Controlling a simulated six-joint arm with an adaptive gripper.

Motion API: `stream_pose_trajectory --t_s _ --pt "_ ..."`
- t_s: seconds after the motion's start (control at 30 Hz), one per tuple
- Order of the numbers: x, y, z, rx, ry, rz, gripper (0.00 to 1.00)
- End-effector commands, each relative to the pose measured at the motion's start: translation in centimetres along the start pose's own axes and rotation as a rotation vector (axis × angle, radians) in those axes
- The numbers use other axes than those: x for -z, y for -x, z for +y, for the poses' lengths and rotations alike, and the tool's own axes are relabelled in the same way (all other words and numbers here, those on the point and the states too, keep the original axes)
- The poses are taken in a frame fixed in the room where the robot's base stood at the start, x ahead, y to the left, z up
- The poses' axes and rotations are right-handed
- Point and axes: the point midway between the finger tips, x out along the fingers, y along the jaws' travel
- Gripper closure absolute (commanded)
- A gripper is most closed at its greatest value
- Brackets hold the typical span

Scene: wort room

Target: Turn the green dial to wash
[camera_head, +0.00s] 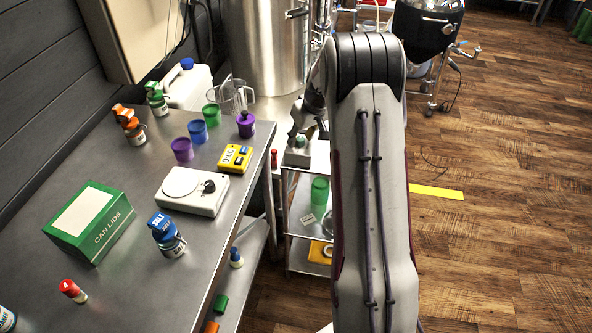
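A small green dial (300,140) sits on top of a grey box (297,156) on the upper shelf of the steel cart, just left of my arm. Its pointer and any wash marking are too small to read. My gripper (304,119) is partly seen as a dark and grey shape just above and behind the dial, pointing down beside it. My large arm link hides part of the area to its right. I cannot tell whether the fingers touch the dial or how far apart they are.
A large steel kettle (266,45) stands behind. Open wooden floor (500,210) lies to the right.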

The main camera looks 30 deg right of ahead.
Motion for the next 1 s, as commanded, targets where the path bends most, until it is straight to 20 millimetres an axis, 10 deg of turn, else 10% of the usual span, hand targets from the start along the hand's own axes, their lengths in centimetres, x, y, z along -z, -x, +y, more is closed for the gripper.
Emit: stream_pose_trajectory --t_s 0.73,1.0 --pt "0.0 8.1 0.2 0.013 0.033 0.001 0.64" --pt "-1.9 7.3 -0.5 0.03 -0.089 -0.05 0.64"
